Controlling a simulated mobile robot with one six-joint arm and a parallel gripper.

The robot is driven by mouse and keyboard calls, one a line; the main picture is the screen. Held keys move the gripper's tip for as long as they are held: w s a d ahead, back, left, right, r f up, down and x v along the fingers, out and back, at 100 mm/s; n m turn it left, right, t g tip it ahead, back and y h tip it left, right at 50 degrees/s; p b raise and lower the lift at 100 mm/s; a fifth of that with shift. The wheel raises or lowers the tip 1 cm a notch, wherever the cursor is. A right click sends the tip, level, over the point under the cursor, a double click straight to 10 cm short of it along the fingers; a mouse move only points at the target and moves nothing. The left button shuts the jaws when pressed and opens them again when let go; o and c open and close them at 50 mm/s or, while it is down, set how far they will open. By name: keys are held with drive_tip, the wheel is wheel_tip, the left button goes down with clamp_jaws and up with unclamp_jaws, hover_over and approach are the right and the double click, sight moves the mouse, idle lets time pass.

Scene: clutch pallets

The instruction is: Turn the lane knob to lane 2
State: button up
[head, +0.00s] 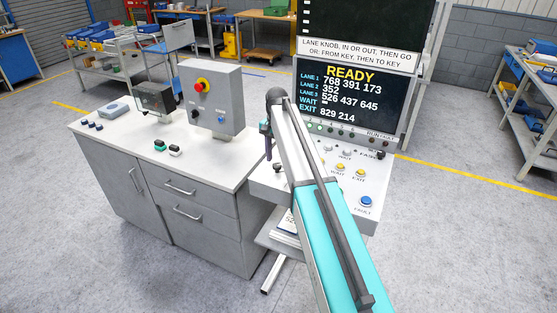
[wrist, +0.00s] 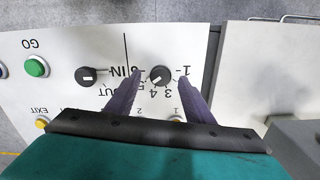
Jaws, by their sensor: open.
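In the wrist view the console panel appears upside down. The lane knob (wrist: 160,75) is a small black dial with a white mark pointing to the lower left, on the side of the 4 and 5. Figures 1, 3, 4 and 5 show around it; the 2 cannot be made out, with the right finger over that area. My gripper (wrist: 161,72) is open, its two dark fingers on either side of the knob. I cannot tell whether they touch it. In the head view my arm hides the knob on the console (head: 373,190).
Left of the knob in the wrist view are the black IN/OUT knob (wrist: 87,76) and the green GO button (wrist: 36,67). The EXIT button (wrist: 43,122) is yellow. In the head view the screen (head: 350,95) reads READY, and a grey cabinet (head: 190,195) stands left of the console.

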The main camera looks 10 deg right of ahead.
drive_tip(key=shift+f+p, duration=0.3)
drive_tip(key=shift+f, duration=0.8)
drive_tip(key=shift+c, duration=0.3)
drive_tip(key=c, duration=1)
drive_tip(key=shift+d, duration=0.25)
drive_tip(key=shift+a, duration=0.1)
